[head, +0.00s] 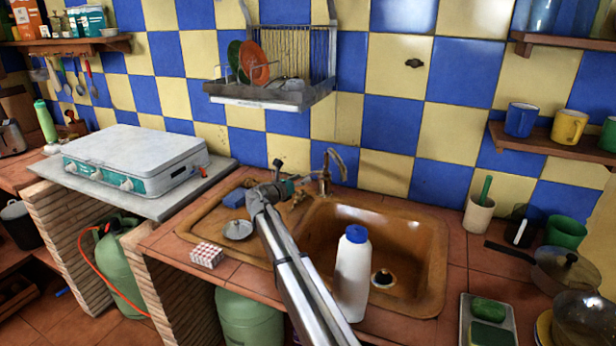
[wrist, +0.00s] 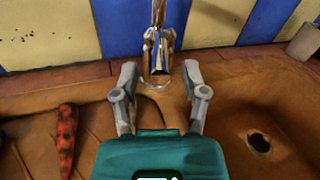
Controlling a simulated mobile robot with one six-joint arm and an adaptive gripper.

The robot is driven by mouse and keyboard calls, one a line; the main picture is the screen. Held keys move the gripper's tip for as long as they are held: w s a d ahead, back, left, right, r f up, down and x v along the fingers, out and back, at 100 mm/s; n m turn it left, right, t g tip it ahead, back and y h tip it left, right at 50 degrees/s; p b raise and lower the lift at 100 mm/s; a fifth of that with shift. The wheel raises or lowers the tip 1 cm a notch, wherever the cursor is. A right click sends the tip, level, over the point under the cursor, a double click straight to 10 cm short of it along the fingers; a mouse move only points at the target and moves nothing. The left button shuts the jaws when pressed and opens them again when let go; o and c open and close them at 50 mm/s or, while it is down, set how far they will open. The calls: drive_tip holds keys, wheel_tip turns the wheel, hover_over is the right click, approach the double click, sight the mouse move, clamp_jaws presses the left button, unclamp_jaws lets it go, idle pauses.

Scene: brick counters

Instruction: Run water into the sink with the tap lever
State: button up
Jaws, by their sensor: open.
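The metal tap (head: 325,178) stands at the back rim of the brown sink (head: 432,250), with its curved spout up. No water shows from it. My gripper (head: 298,186) is at the back left of the basin, close to the tap's base. In the wrist view my gripper (wrist: 160,72) is open, with one finger on each side of the tap (wrist: 158,42) in the picture. I cannot tell whether either finger touches it. The lever is not clearly distinguishable from the tap body. The drain hole (wrist: 258,142) shows at right.
A white bottle with a blue cap (head: 352,275) stands at the sink's front edge, right of my arm. A dish rack (head: 270,97) hangs above. A red speckled object (wrist: 66,140) lies on the drainboard at left. A pan (head: 563,268) stands at right.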

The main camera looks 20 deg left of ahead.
sight(312, 173)
drive_tip(key=shift+x, duration=1.85)
drive_tip(key=shift+c, duration=0.3)
clamp_jaws()
